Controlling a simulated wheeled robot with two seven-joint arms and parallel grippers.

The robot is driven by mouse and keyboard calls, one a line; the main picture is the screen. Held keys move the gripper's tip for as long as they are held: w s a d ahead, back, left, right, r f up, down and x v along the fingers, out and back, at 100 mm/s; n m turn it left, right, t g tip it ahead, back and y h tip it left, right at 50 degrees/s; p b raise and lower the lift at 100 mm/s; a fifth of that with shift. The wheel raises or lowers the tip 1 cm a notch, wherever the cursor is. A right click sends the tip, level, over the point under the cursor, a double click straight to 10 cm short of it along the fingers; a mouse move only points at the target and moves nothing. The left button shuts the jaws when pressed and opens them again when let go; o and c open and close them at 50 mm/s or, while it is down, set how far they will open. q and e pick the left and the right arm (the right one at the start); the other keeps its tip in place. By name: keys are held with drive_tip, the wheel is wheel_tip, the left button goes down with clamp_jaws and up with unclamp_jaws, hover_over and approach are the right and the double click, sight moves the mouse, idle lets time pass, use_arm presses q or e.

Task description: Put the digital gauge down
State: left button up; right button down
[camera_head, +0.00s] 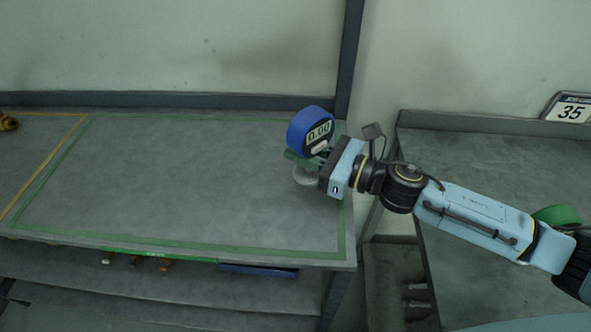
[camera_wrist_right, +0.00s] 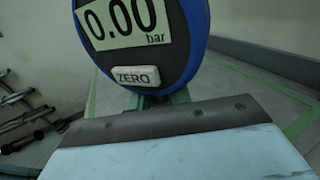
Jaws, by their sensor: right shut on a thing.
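The digital gauge (camera_head: 312,131) has a round blue case and a display that reads 0.00. It is upright at the right end of the left table, within the green outline. My right gripper (camera_head: 309,160) is shut on the gauge below its case. In the right wrist view the gauge (camera_wrist_right: 138,45) fills the top, with "bar" and a ZERO button. A pale round part (camera_head: 304,176) shows just under the gripper. I cannot tell whether the gauge touches the table. My left gripper is not in view.
The left table (camera_head: 170,185) is bare inside its green outline. A brass-coloured item (camera_head: 8,121) sits at its far left. A shelf below holds a blue item (camera_head: 258,271).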

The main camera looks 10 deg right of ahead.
sight(302, 169)
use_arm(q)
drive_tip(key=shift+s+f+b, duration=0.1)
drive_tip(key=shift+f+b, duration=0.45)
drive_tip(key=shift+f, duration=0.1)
use_arm(e)
drive_tip(key=shift+f, duration=2.4)
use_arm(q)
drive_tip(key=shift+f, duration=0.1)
use_arm(e)
drive_tip(key=shift+f, duration=0.1)
drive_tip(key=shift+f, duration=0.15)
drive_tip(key=c, duration=1.3)
unclamp_jaws()
drive_tip(key=shift+s+d+r, duration=0.1)
drive_tip(key=shift+r, duration=0.1)
drive_tip(key=b+v, duration=0.1)
drive_tip(key=v, duration=0.9)
drive_tip(key=shift+s+d+f+b, duration=0.1)
drive_tip(key=shift+s+d+b, duration=0.1)
drive_tip(key=shift+b, duration=0.15)
drive_tip(key=shift+s+d, duration=0.25)
drive_tip(key=shift+d, duration=0.15)
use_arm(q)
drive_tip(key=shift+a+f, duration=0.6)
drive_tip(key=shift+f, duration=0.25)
use_arm(e)
drive_tip(key=shift+d, duration=0.1)
